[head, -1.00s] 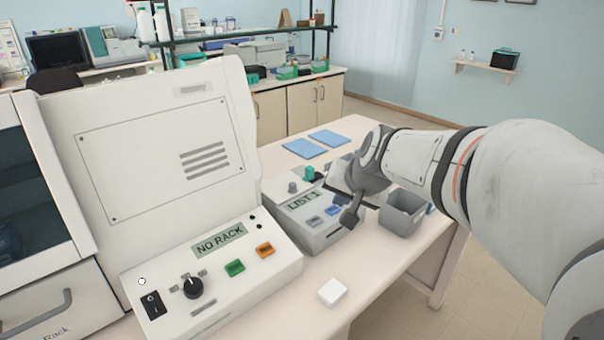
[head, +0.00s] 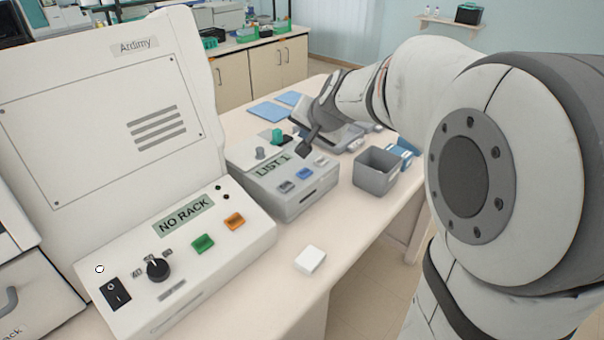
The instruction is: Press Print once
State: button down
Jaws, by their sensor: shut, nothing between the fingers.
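A small grey-white device (head: 287,206) with a display reading "LIST 1" stands on the bench. Its sloped front has a grey-blue button (head: 286,187), a blue button (head: 303,173) and a pale button (head: 321,161) in a row. Their labels are too small to read, so I cannot tell which is Print. My gripper (head: 304,147) is shut and empty. Its dark fingertips point down, just above and behind the blue and pale buttons, near the right end of the display. It looks apart from the buttons. The arm hides part of the device's back.
A large white machine (head: 90,130) with a "NO RACK" display stands at left, with a knob (head: 158,269) and green and orange buttons. A grey bin (head: 376,180) is right of the device. A white block (head: 310,258) lies in front. Blue sheets (head: 268,112) lie behind.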

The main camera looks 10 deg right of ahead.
aim_at(306, 174)
notch_tip(306, 174, down, 8)
jog(key=b, duration=0.6)
jog(key=shift+s+r, duration=0.1)
dwell(1.2)
dwell(0.4)
jog(key=shift+f+b, duration=0.5)
jog(key=shift+b, duration=0.1)
jog(key=shift+f+b, duration=0.3)
jog(key=shift+b, duration=0.05)
dwell(0.4)
dwell(0.3)
jog(key=shift+r+p, duration=0.55)
jog(key=shift+r, duration=0.2)
